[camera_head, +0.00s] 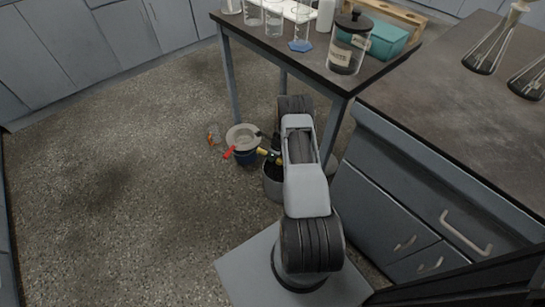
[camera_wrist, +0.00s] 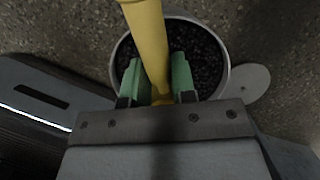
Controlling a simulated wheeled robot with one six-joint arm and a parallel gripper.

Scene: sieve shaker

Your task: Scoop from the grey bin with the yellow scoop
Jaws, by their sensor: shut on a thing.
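The grey bin (camera_head: 273,187) stands on the floor, partly hidden behind my arm. In the wrist view, the bin (camera_wrist: 225,82) has a pale rim and holds dark granular material. The yellow scoop (camera_wrist: 147,35) shows as a thick yellow handle running up out of the picture; its bowl is out of the wrist view. In the head view, a short piece of yellow (camera_head: 263,152) shows by the bin. My gripper (camera_wrist: 158,82), with green finger pads, is shut on the scoop handle above the bin. Whether the bowl touches the material cannot be told.
A sieve shaker with a pale round top (camera_head: 243,136), dark blue body and red handle (camera_head: 229,152) stands beside the bin. A small orange item (camera_head: 211,138) lies left of it. A table (camera_head: 290,55) with glassware and a drawer cabinet (camera_head: 405,205) stand close. Floor at left is clear.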

